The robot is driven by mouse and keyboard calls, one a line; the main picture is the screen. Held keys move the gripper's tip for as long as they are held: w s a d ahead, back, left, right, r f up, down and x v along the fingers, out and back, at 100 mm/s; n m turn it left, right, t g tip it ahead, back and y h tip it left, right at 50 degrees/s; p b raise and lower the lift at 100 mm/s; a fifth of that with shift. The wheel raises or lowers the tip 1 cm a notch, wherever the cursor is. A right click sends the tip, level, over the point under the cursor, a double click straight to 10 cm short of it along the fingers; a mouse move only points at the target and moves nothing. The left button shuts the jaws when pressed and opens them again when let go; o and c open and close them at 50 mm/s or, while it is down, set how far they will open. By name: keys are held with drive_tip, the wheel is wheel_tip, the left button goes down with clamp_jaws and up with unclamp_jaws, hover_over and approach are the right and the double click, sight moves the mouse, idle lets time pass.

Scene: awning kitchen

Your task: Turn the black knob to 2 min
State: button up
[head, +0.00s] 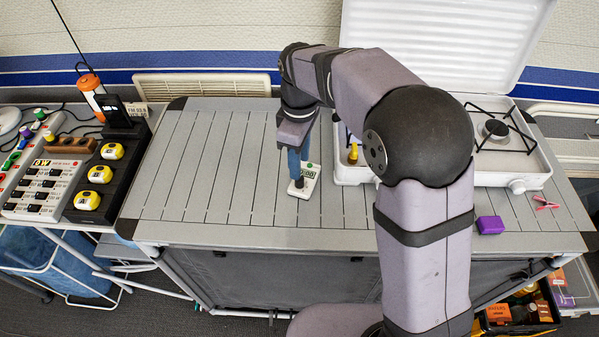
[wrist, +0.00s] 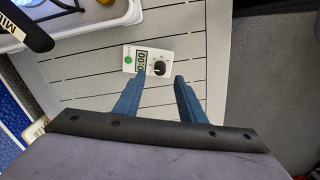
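A small white timer (wrist: 150,60) lies on the grey slatted table, with a green button, a digital display and a black knob (wrist: 159,69). The display seems to show zeros; the last digits are partly covered. In the head view the timer (head: 310,184) is partly hidden behind my gripper (head: 297,184), which points down over its near end. In the wrist view my gripper (wrist: 159,77) is open, with its blue fingers apart on either side of the knob and nothing held. I cannot tell whether the fingertips are level with the knob or above it.
A white camping stove (head: 520,165) with its lid up stands to the right. A purple block (head: 490,225) and a pink clip (head: 544,203) lie at the table's right front. The table's left half (head: 210,170) is clear.

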drive_tip(key=shift+f, duration=2.75)
clamp_jaws()
